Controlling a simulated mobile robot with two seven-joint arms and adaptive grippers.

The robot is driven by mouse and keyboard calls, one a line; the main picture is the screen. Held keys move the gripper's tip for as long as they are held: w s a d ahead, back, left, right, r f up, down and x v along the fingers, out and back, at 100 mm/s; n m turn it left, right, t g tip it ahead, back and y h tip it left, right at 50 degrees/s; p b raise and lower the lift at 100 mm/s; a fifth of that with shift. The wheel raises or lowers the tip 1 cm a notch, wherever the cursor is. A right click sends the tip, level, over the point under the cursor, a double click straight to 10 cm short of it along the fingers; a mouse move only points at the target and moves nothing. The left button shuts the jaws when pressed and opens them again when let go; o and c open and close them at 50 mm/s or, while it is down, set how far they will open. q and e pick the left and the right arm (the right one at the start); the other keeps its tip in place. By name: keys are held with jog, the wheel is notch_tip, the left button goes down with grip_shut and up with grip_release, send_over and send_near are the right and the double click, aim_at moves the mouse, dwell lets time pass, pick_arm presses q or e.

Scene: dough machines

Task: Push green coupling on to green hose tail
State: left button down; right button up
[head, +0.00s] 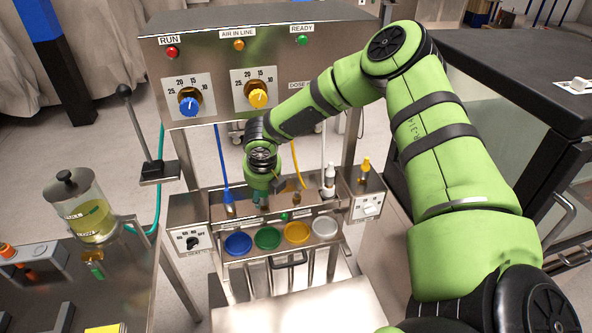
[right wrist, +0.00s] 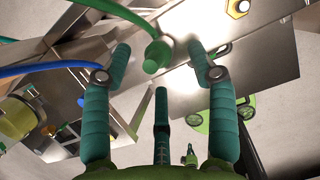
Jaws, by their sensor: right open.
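A green fitting (right wrist: 157,55), apparently the green coupling, sits at the end of a green hose (right wrist: 85,40) in the right wrist view. It is between the spread fingers of my right gripper (right wrist: 160,62), with gaps on both sides. In the head view my open right gripper (head: 264,200) points down at the rack between the blue and yellow hoses. It hides what is beneath it, and I cannot make out the green hose tail there. My left gripper is not in view.
The blue hose (head: 221,155), yellow hose (head: 295,160) and white nozzle (head: 329,178) stand close beside my gripper. Coloured cups (head: 238,243) sit below in front. A tank (head: 85,212) stands on the left table. The dial panel (head: 215,75) rises behind.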

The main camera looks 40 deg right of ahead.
jog(key=shift+s+a+r+p, duration=0.1)
jog(key=shift+s+r+p, duration=0.05)
jog(key=shift+r+p, duration=0.3)
jog(key=shift+r, duration=0.3)
jog(key=v, duration=1.1)
jog(key=shift+s+r, duration=0.2)
jog(key=shift+a, duration=0.1)
